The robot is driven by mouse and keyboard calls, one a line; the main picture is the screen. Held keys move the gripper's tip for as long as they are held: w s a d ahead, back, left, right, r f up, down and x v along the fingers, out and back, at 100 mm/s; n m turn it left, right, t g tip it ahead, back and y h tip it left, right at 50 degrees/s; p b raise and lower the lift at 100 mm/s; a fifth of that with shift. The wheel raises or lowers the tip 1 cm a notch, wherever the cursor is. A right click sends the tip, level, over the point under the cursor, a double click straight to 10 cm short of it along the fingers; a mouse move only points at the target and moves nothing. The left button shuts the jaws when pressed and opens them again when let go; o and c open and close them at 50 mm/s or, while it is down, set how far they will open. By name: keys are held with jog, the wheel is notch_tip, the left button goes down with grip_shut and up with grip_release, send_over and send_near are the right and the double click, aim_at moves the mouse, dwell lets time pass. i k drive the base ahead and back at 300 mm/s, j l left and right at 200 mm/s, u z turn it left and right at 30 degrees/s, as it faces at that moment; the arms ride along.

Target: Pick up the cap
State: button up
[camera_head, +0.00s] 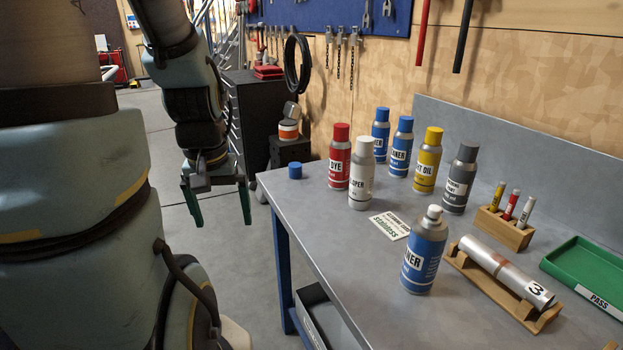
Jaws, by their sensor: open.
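A small blue cap (295,170) stands on the grey workbench (300,203) near its far left corner, apart from the cans. A blue cleaner can (424,252) without a cap, its pale nozzle showing, stands upright at the front of the bench. My gripper (220,207) hangs in the air left of the bench edge, pointing down, with its two green fingers apart and nothing between them. The cap is to the right of my gripper and a little higher in the picture.
Red (339,158), white (361,175), blue, yellow (427,160) and grey cans stand right of the cap. A label card (391,225), a marker block (505,228), a metal tube on a wooden cradle (505,272) and a green tray (590,277) lie farther right. Bench surface in front of the cap is clear.

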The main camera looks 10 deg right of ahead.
aim_at(295, 169)
jog(key=i+j, duration=0.15)
jog(key=i, duration=0.4)
jog(key=i+j+u, duration=0.1)
jog(key=i, duration=0.5)
jog(key=j, duration=0.1)
